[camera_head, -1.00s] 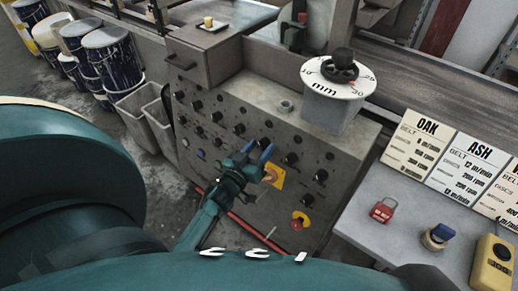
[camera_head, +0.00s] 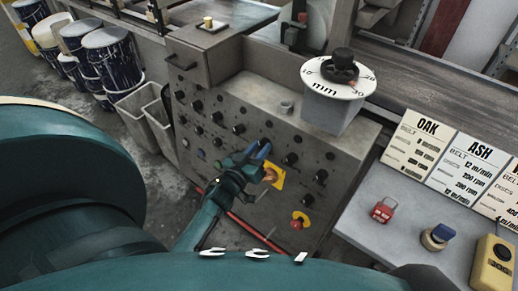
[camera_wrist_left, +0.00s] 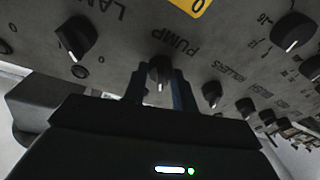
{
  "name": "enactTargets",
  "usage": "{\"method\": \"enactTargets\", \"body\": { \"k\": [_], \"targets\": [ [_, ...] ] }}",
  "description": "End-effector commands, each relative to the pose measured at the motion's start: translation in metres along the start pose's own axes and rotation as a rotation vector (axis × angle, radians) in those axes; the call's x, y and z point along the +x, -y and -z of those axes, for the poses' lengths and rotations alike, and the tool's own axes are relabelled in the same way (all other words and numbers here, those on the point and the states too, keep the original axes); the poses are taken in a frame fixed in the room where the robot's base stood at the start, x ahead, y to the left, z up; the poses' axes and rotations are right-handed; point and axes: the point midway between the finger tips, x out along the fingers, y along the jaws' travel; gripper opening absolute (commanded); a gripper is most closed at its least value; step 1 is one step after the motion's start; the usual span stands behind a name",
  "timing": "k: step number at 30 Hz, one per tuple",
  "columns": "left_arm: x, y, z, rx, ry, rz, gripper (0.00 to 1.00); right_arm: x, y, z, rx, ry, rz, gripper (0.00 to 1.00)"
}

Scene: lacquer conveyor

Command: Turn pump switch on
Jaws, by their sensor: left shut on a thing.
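The pump switch (camera_wrist_left: 160,72) is a dark rotary knob under the upside-down label PUMP in the left wrist view. My left gripper (camera_wrist_left: 160,88) has one finger on each side of it and is shut on it. In the head view my left gripper (camera_head: 262,154) is at the front of the grey control panel (camera_head: 262,102), and it hides the pump switch there. The knob's pointer mark and its exact setting are hard to read. My right gripper is not in view.
Other knobs stand close by, including one under LAN (camera_wrist_left: 76,36) and a small one at right (camera_wrist_left: 212,94). A yellow plate (camera_head: 276,176) and a red-and-yellow button (camera_head: 299,220) are on the panel. A table at right holds a red padlock (camera_head: 383,210).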

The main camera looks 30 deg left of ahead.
Motion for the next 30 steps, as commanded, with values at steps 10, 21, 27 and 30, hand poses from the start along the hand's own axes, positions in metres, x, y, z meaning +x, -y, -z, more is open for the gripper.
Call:
{"method": "enactTargets", "body": {
  "k": [10,21,27,30],
  "targets": [
    [0.0000,0.0026,-0.0009,0.189,-0.010,-0.039,0.05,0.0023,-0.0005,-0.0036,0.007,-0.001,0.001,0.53],
    [0.0003,0.0044,-0.0006,0.527,-0.031,-0.110,0.05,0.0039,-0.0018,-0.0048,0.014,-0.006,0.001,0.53],
    [0.0004,0.0055,0.0000,0.704,-0.040,-0.146,0.05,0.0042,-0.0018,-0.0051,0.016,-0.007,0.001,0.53],
    [0.0005,0.0059,0.0003,0.782,-0.045,-0.161,0.05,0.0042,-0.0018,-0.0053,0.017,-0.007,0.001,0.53]
  ]
}}
